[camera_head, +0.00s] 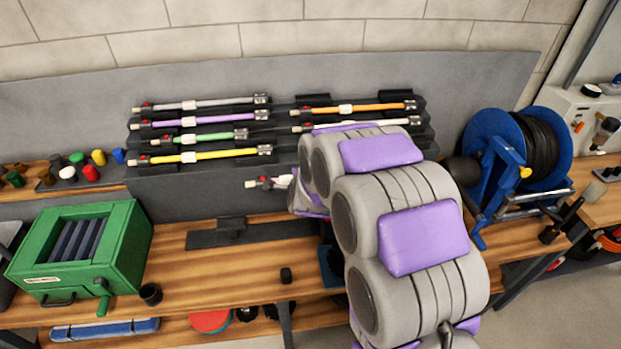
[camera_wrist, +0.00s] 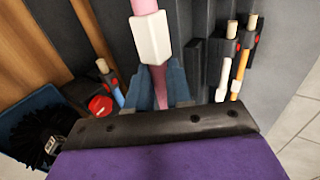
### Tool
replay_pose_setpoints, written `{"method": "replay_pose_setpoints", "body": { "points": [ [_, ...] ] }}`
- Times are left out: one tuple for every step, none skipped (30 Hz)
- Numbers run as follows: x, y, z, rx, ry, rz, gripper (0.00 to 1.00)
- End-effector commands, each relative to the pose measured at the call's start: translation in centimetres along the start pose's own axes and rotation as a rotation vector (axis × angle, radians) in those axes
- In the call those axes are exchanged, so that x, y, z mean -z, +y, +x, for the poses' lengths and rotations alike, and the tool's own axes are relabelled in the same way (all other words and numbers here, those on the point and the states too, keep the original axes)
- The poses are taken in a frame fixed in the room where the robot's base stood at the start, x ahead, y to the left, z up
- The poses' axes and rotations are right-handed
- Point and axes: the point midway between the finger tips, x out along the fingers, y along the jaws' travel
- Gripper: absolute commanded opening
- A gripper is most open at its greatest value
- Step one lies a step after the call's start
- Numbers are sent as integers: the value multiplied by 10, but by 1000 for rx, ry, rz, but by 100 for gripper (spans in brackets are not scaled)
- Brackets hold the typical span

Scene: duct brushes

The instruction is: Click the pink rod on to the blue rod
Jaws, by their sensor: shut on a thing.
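My gripper (camera_wrist: 160,92) is shut on the pink rod (camera_wrist: 145,6), just beside its white sleeve (camera_wrist: 151,40). The pink rod runs up out of the wrist view, so its upper end is cut off. The blue rod (camera_wrist: 118,96) shows left of my gripper in the wrist view, with a pale tip and a red button. Its lower part is hidden behind my gripper. In the head view my arm covers the gripper. A rod end (camera_head: 265,183) with a red button sticks out left of my arm; I cannot tell which rod it is.
A rack holds grey, purple, green, yellow and orange (camera_head: 372,107) rods. A blue bin (camera_wrist: 45,98) with a black brush (camera_wrist: 32,138) is near the bench front. A green crank box (camera_head: 125,245) stands left, a blue reel (camera_head: 492,128) right. The bench middle (camera_head: 235,268) is mostly free.

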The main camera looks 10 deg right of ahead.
Motion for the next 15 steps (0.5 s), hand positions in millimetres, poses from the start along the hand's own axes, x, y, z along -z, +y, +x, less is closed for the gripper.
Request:
{"method": "replay_pose_setpoints", "body": {
  "points": [
    [-11, 8, 13, -6, 0, -2, 0],
    [-18, 10, 19, -4, 1, 0, 0],
    [-27, 13, 27, -1, 2, 1, 0],
    [-35, 16, 33, -1, 2, 1, 0],
    [-43, 20, 38, -1, 2, 3, 0],
    [-55, 25, 45, 0, 1, 4, 0],
    [-64, 29, 49, 0, 0, 4, 0],
    [-74, 33, 53, 0, -1, 3, 0],
    [-87, 39, 59, 1, -3, 1, 0],
    [-96, 42, 62, 4, -4, 2, 0],
    [-106, 45, 65, 6, -5, 3, 0],
    [-117, 51, 68, 5, -6, 1, 0],
    [-126, 55, 71, 5, -8, -2, 0],
    [-133, 59, 73, 4, -9, -3, 0],
    [-140, 63, 75, 4, -10, -2, 0]
  ]
}}
